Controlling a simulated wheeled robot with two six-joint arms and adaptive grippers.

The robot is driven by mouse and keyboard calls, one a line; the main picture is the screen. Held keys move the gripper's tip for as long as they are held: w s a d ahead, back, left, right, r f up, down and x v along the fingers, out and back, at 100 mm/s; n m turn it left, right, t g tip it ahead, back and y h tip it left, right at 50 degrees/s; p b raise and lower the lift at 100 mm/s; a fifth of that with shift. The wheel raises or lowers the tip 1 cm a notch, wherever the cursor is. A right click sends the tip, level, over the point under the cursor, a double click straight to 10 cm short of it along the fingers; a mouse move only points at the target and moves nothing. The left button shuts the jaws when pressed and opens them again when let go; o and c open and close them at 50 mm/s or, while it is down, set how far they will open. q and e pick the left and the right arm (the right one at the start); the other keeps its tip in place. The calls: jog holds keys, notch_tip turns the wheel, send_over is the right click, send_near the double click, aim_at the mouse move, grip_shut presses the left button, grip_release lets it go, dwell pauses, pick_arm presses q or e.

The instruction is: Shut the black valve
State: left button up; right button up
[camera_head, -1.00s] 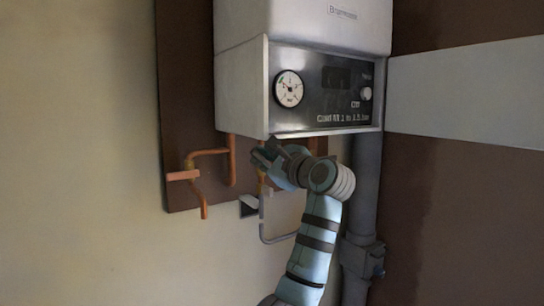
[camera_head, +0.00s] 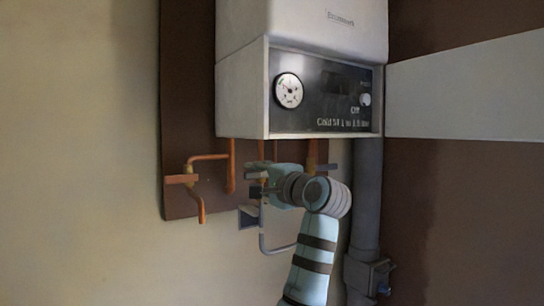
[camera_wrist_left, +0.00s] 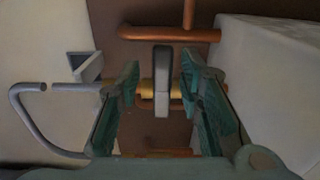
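The black valve's dark grey handle (camera_wrist_left: 162,82) stands upright in the middle of the left wrist view. It sits in front of a brass fitting (camera_wrist_left: 147,90) on a copper pipe. My left gripper (camera_wrist_left: 158,82) is open, with one finger on each side of the handle and a visible gap to both. In the head view my left gripper (camera_head: 255,182) is below the boiler, pointing left among the pipes. There the gripper hides most of the valve, and I cannot make out its handle clearly. My right gripper is not in view.
The white boiler (camera_head: 240,92) hangs above, with its panel flap (camera_head: 465,90) at right. A copper pipe with an orange-brown handle (camera_head: 182,179) is at left. A grey bracket (camera_wrist_left: 88,66) and bent grey pipe (camera_wrist_left: 20,115) are close to the gripper. A thick grey pipe (camera_head: 366,200) stands right.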

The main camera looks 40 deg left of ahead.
pick_arm(q)
jog(key=b+v, duration=0.1)
jog(key=v, duration=1.1)
jog(key=shift+b, duration=0.35)
